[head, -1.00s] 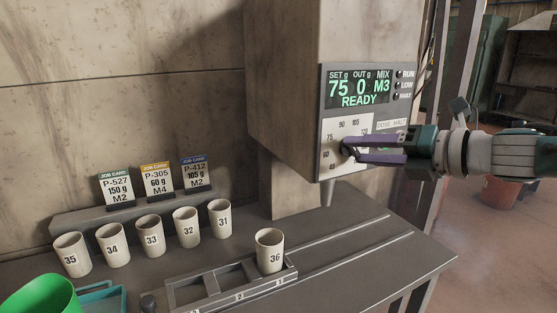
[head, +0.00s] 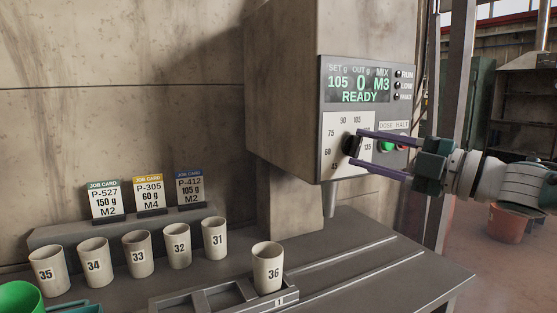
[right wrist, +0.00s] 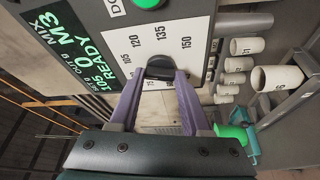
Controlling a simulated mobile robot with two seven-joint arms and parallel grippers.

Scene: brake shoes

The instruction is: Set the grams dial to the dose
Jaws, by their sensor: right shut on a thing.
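The grams dial is a dark knob (head: 351,146) on a white scale plate (head: 340,128) on the dispenser's front. My right gripper (head: 357,149) comes in from the right with its purple fingers on either side of the knob, shut on it. In the right wrist view the knob (right wrist: 160,67) sits between the fingertips, beside scale marks such as 105, 120, 135 and 150. The display (head: 358,83) reads SET 105 g, OUT 0 g, MIX M3, READY. Job cards stand at the left: P-527 150 g M2 (head: 106,200), P-305 60 g M4 (head: 149,195), P-412 105 g M2 (head: 189,189). My left gripper is out of view.
A green DOSE button (head: 387,146) and a HALT button sit right of the dial, close to my fingers. Cup 36 (head: 267,268) stands at the rail's right end (head: 285,297). Several numbered cups stand in a row at left. A green container (head: 20,298) is at lower left.

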